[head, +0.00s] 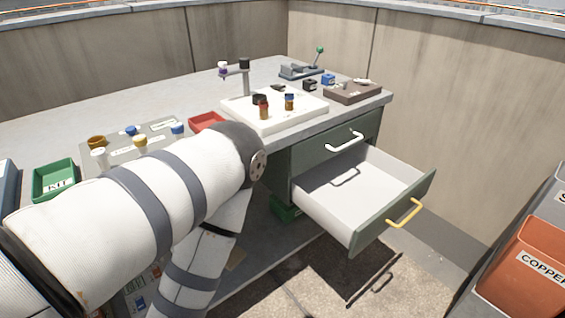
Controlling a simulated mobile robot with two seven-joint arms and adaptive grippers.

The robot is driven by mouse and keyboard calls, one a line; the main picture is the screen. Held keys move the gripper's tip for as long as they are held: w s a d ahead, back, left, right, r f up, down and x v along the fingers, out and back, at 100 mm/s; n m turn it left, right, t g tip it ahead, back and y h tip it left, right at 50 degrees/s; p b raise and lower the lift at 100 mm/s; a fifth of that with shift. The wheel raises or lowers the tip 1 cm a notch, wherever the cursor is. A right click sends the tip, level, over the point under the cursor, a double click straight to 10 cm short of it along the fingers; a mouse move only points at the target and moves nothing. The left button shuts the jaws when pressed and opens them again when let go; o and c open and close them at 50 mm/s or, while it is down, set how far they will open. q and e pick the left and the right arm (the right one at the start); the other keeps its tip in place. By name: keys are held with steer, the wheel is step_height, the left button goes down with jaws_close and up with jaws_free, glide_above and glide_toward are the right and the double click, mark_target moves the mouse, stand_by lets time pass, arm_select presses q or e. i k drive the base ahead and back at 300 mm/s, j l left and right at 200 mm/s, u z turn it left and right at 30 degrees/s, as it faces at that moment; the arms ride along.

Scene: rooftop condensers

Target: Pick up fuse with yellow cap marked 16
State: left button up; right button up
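On the left of the workbench, a grey rack (165,125) holds several small upright cylinders. One (140,145) has a pale body and a yellowish top, but any number on it is too small to read. Others have blue tops (178,129), and an amber-topped one (97,142) stands at the far left. My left arm comes in from the left, bends in front of the bench and hides part of the rack. It runs down out of the picture, so its gripper is not visible. My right gripper is not in view.
An open, empty drawer (360,185) juts out below the bench. A white tray (275,115) holds brown bottles. An orange copper bin (530,265) stands at right.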

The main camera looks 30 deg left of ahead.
mark_target(140, 140)
steer(key=u, duration=0.45)
steer(key=j+u, duration=0.15)
steer(key=u, duration=0.7)
steer(key=j+u, duration=0.1)
steer(key=u, duration=0.35)
steer(key=i, duration=0.05)
